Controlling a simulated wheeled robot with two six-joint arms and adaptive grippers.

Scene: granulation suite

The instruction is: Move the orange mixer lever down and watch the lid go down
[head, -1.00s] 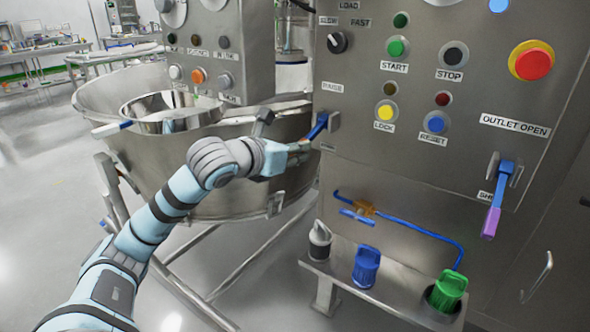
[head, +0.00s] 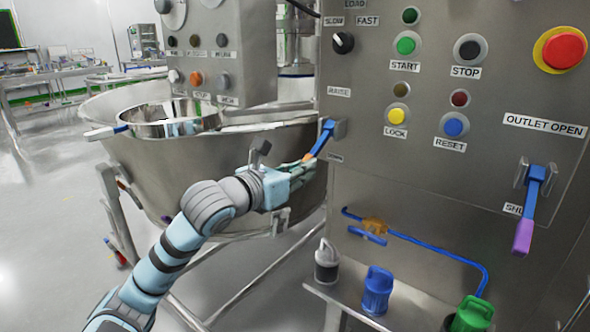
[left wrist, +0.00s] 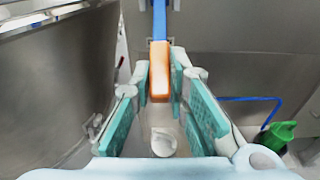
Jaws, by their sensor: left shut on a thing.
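The mixer lever (head: 322,139) has a blue shaft and an orange grip, and slants down and left from its bracket on the steel panel. My left gripper (head: 304,170) is shut on the orange grip, which it mostly hides in the head view. In the left wrist view the orange grip (left wrist: 159,72) sits between the teal finger pads (left wrist: 160,95). The large steel mixer bowl (head: 215,168) stands behind my left arm. I cannot clearly make out its lid. My right gripper is not in view.
A second lever (head: 531,200), blue with a purple grip, hangs at the panel's right under "OUTLET OPEN". Buttons and a red emergency stop (head: 565,50) sit above. Grey, blue (head: 377,291) and green (head: 473,315) capped fittings stand on a low shelf.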

